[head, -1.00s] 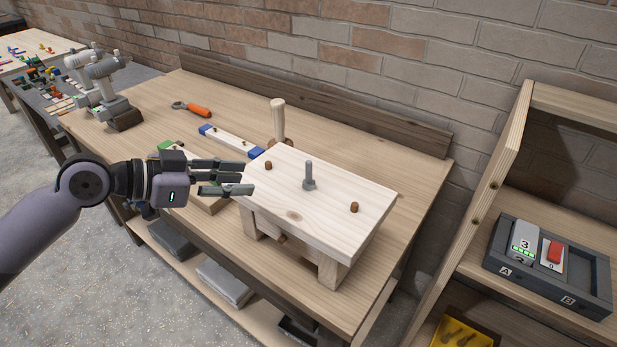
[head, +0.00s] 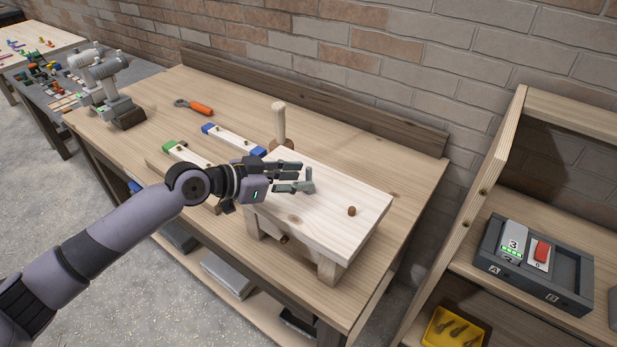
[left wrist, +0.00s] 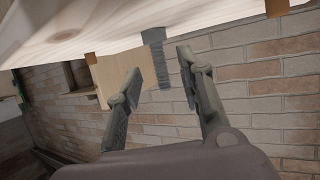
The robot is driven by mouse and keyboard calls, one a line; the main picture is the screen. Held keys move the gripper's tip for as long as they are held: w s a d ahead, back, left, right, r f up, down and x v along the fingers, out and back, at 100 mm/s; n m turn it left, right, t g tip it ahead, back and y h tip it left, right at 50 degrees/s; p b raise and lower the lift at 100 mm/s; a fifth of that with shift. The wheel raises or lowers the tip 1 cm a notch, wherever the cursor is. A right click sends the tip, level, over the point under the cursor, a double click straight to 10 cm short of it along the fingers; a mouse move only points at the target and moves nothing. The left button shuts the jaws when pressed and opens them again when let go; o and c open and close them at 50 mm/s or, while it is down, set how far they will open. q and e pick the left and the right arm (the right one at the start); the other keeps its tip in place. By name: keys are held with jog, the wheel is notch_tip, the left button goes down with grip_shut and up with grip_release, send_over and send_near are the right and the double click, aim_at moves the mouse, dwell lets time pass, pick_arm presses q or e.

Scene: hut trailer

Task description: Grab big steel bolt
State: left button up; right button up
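The big steel bolt (head: 309,174) stands upright on the pale wooden stand (head: 335,196), on the workbench. My left gripper (head: 301,176) is level above the stand, its fingers pointing right at the bolt. In the left wrist view, which is turned over, the bolt (left wrist: 158,72) shows its threaded shaft in the gap between the two spread fingers (left wrist: 160,62). The fingers are open, and a gap shows on the right side of the shaft. I cannot tell whether the left finger touches it. My right gripper is not in view.
Blue-ended block (head: 232,140), orange-handled tool (head: 201,108) and drills (head: 112,90) lie further left. A shelf with a grey tray (head: 540,290) is at right.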

aim_at(309, 178)
pick_arm(q)
jog(key=p+x, duration=0.1)
jog(key=x, duration=0.2)
jog(key=shift+w+d+f, duration=0.15)
jog(key=shift+w+d, duration=0.1)
jog(key=shift+d, duration=0.05)
jog(key=shift+c, duration=0.6)
grip_shut()
